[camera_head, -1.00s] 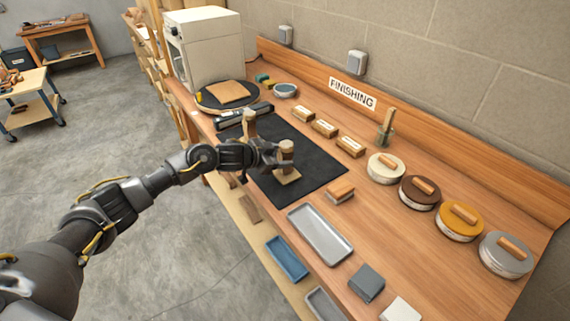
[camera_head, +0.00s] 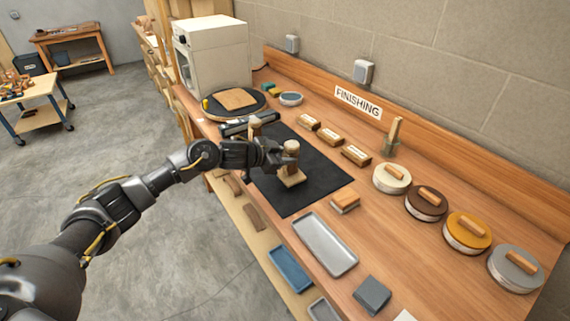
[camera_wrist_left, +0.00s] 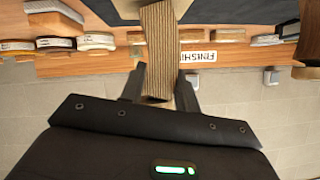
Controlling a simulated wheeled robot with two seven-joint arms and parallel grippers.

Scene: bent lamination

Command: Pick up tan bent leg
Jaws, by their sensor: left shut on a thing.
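The tan bent leg (camera_wrist_left: 158,50) is a layered wooden strip standing between my left fingers in the left wrist view. My left gripper (camera_wrist_left: 160,88) is shut on it. In the head view my left gripper (camera_head: 275,155) is over the black mat (camera_head: 315,185), at a tan wooden piece with a rounded top (camera_head: 291,147) and a flat lower part (camera_head: 291,179). The gripper hides part of this piece, and contact with the mat is unclear. My right gripper is not in view.
A grey tray (camera_head: 325,245), a sanding block (camera_head: 345,203) and a grey block (camera_head: 372,294) are in front of the mat. Lidded round tins (camera_head: 392,178) line the right side. Small wooden blocks (camera_head: 330,136) stand behind the mat. A white oven (camera_head: 212,55) is at the back left.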

